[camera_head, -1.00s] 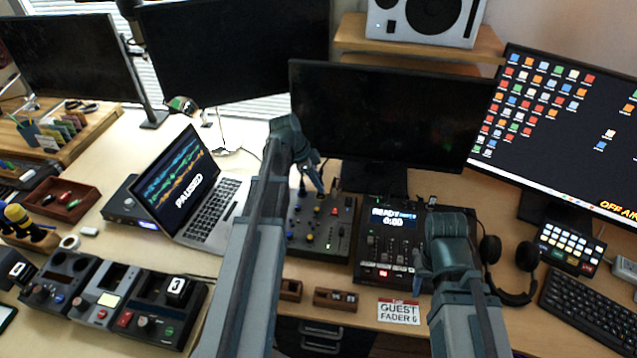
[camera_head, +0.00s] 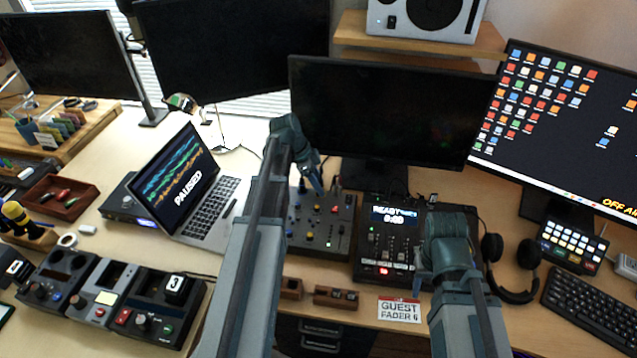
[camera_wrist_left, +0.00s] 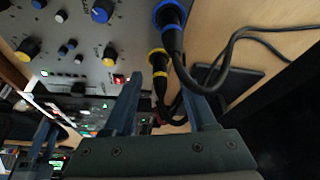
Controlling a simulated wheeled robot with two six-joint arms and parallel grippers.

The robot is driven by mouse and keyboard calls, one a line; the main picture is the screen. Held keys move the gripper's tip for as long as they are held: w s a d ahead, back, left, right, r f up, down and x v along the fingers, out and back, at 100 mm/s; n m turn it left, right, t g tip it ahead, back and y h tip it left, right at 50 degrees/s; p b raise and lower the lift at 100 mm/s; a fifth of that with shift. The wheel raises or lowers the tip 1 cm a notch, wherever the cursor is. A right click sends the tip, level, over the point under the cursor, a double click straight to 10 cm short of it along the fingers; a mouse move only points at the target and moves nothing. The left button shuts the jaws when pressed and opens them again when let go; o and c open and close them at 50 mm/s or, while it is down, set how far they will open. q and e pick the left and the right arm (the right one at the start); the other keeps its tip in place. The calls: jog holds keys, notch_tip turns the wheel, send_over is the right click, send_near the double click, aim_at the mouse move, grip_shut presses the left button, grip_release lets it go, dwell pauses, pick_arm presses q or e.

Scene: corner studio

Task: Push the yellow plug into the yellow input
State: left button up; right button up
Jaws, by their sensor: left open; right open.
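In the left wrist view a black plug with a yellow band (camera_wrist_left: 160,74) stands at the edge of the grey mixer (camera_wrist_left: 75,30). A yellow ring, seemingly the yellow input (camera_wrist_left: 156,53), shows just above it; I cannot tell how deep the plug sits. My left gripper (camera_wrist_left: 157,82) is open, its fingers either side of the plug's line in this view; contact is not clear. In the head view my left gripper (camera_head: 316,182) is over the mixer's back edge, where the plug is too small to make out. My right gripper (camera_head: 424,272) is open near the black recorder's right side.
A blue-banded plug (camera_wrist_left: 172,25) stands beside the yellow one, with black cables (camera_wrist_left: 215,70) trailing behind. A dark monitor (camera_head: 385,115) rises behind the mixer. A laptop (camera_head: 205,205) is at left, headphones (camera_head: 513,270) at right.

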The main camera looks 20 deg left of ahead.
pick_arm(q)
jog(key=shift+r, duration=0.1)
jog(key=p+v, duration=1.2)
jog(key=v, duration=0.1)
jog(key=shift+a+r+p, duration=0.25)
jog(key=shift+p, duration=0.15)
pick_arm(e)
notch_tip(320, 180, up, 13)
pick_arm(q)
jog(key=shift+s, duration=0.1)
pick_arm(e)
jog(key=shift+f, duration=0.15)
pick_arm(q)
jog(key=s+d+n+y, duration=0.1)
jog(key=s+d, duration=0.4)
jog(key=d, duration=0.5)
jog(key=s+d+f+n+g+y, duration=0.1)
jog(key=s+d+n, duration=0.3)
jog(key=d, duration=0.5)
jog(key=s+d+n+g+y, duration=0.1)
jog(key=s+d+n+y, duration=0.2)
jog(key=s+d, duration=0.5)
jog(key=d, duration=0.2)
jog(key=shift+d+f, duration=0.3)
jog(key=shift+d, duration=0.05)
